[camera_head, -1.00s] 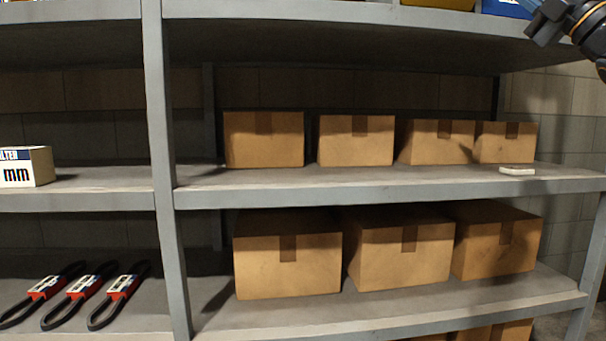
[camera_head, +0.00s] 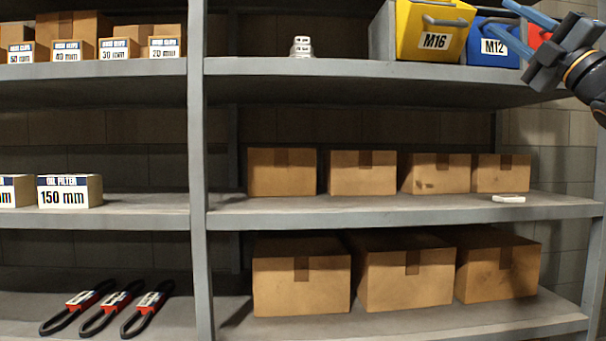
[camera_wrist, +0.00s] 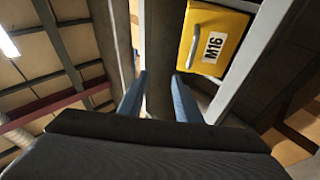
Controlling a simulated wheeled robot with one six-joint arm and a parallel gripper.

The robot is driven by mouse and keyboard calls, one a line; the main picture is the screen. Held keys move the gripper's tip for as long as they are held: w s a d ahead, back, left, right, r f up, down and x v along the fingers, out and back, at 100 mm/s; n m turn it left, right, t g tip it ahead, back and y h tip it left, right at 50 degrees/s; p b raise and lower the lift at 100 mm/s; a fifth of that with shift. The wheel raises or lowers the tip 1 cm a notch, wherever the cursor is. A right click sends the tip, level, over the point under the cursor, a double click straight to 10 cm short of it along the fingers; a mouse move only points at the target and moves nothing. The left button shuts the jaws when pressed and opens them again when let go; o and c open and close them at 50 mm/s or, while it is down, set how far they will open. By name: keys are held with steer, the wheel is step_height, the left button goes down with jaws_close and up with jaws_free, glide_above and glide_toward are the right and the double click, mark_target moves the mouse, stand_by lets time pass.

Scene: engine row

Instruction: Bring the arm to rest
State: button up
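My gripper (camera_head: 531,20) is at the upper right of the head view, in front of the top shelf and close to the bins. In the wrist view my gripper (camera_wrist: 158,88) shows two blue fingers spread apart, with nothing between them. A yellow bin marked M16 (camera_head: 418,18) stands on the top shelf. It also shows in the wrist view (camera_wrist: 225,25), above and right of the fingers and apart from them. A blue bin marked M12 (camera_head: 480,50) stands beside it, partly hidden by my gripper, and a red bin (camera_head: 538,34) is mostly hidden.
The grey shelf rack (camera_head: 199,180) fills the view. Cardboard boxes (camera_head: 363,175) line the middle and lower shelves. Labelled hose clip boxes (camera_head: 119,48), oil filter boxes (camera_head: 70,191) and belts (camera_head: 147,308) are on the left. A small white item (camera_head: 508,198) lies on the middle shelf.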

steer(key=w+a+f+m+g+h, duration=0.2)
steer(key=w+a+f+m+h, duration=0.1)
steer(key=w+f+m+h, duration=1)
steer(key=s+a+f+m+g, duration=0.2)
steer(key=a+f+m+g, duration=0.15)
steer(key=f, duration=0.65)
steer(key=s+a+f+m+g+h, duration=0.1)
steer(key=a+f+m+g, duration=0.2)
steer(key=f, duration=0.6)
steer(key=s+a+f+m+g, duration=0.25)
steer(key=a+f, duration=0.25)
steer(key=f, duration=0.5)
steer(key=s+a+f+m+g+y, duration=0.1)
steer(key=s+a+f+g, duration=0.2)
steer(key=s+a+f, duration=0.3)
steer(key=s+a+f+g, duration=0.4)
steer(key=s+f, duration=0.3)
steer(key=f, duration=0.2)
steer(key=s+a+f+g, duration=0.3)
steer(key=s, duration=0.6)
steer(key=s+a+f+g, duration=0.2)
steer(key=s+f+g, duration=0.15)
steer(key=s, duration=0.55)
steer(key=d+r+m+p, duration=0.3)
steer(key=d+r+p, duration=0.5)
steer(key=p, duration=0.8)
steer(key=shift+w+d+m, duration=0.2)
steer(key=shift+d+m, duration=0.05)
steer(key=shift+m, duration=0.05)
